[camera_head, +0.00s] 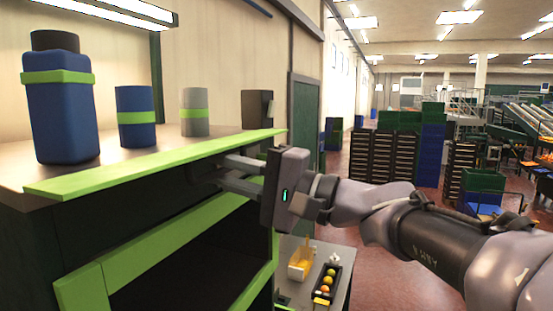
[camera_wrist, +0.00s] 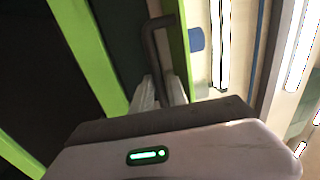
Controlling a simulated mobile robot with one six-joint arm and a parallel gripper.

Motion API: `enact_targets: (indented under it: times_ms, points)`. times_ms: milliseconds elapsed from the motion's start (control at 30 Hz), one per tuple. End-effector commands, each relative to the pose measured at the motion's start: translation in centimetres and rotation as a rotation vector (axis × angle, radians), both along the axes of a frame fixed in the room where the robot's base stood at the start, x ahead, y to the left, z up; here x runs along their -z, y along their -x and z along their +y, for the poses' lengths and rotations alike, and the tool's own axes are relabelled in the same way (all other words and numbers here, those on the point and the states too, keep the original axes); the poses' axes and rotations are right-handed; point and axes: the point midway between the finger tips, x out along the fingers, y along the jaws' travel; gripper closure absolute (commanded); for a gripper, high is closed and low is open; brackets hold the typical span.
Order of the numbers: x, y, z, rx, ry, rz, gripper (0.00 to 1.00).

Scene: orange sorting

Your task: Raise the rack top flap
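The rack's top flap (camera_head: 130,227) is a dark panel under the lime-edged rack top in the head view, and it hangs down closed. It also shows as a dark green strip in the wrist view (camera_wrist: 122,40). A dark bent handle (camera_wrist: 149,42) stands on the flap. My gripper (camera_head: 228,173) is at the right part of the flap, its two fingers pointing at it and visibly apart. In the wrist view, my gripper (camera_wrist: 161,92) has one finger on each side of the handle bar. Contact with the bar cannot be made out.
On the rack top (camera_head: 165,160) stand a large blue bottle (camera_head: 62,115), a blue canister (camera_head: 137,118), a grey canister (camera_head: 195,112) and a dark box (camera_head: 257,108). Open floor lies right.

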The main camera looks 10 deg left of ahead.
Motion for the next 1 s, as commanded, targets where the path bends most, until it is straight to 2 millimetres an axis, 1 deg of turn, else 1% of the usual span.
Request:
enact_targets:
  times_ms: [100, 333, 400, 433, 1000]
  points:
    - [-0.05, -0.12, 0.44, 0.000, 0.001, 0.000, 0.81]
    - [0.00, -0.14, 0.48, 0.001, 0.001, 0.000, 0.81]
    - [0.00, -0.13, 0.47, 0.000, 0.001, 0.000, 0.95]
    - [0.00, -0.13, 0.47, 0.000, 0.001, 0.000, 1.00]
    - [0.00, -0.12, 0.45, 0.000, 0.001, 0.000, 1.00]
